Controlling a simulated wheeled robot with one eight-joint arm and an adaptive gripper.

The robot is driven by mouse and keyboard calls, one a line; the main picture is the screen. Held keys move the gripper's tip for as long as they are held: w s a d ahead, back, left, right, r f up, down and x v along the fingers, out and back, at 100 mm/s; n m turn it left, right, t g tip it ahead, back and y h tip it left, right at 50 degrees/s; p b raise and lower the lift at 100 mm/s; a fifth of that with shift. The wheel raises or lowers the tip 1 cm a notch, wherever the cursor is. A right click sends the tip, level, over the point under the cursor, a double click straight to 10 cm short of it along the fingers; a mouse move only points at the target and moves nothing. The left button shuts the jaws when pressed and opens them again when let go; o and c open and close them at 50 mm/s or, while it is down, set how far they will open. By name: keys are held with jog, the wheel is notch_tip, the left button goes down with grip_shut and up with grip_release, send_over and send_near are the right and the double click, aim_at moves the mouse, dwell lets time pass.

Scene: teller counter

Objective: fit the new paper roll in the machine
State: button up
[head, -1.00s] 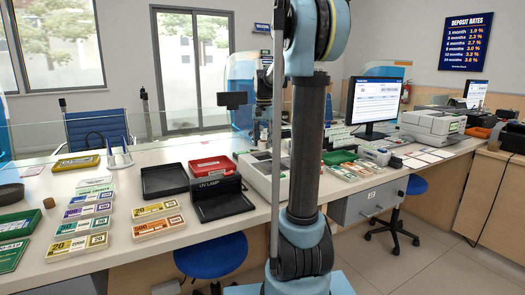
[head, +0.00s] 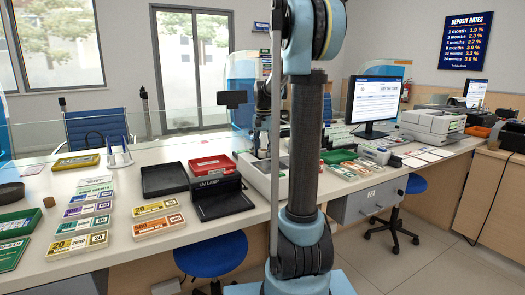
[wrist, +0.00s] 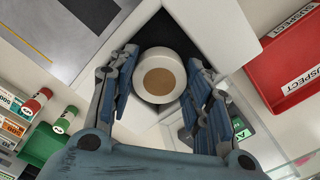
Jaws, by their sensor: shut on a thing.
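The new paper roll (wrist: 159,78) is white with a brown core. It sits between the fingers of my gripper (wrist: 163,62) in the wrist view, and the gripper is shut on it. The white machine (wrist: 122,62) shows behind the roll, with a dark opening (wrist: 182,28) next to the roll. I cannot tell how far the roll is inside the opening. In the head view the machine (head: 257,180) stands on the counter, partly hidden by my arm column. My gripper is low over it there, small and hard to make out.
A red tray (wrist: 292,62) marked SUSPECT lies close to the machine. A green tray (wrist: 50,142), several rolls and note bundles are on the other side. The UV lamp (head: 222,198) stands left of the machine. A glass screen (head: 50,143) runs behind the counter.

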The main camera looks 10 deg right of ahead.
aim_at(264, 150)
jog(key=shift+f, duration=0.1)
jog(key=o, duration=1.1)
jog(key=shift+c, duration=0.2)
notch_tip(264, 150, up, 13)
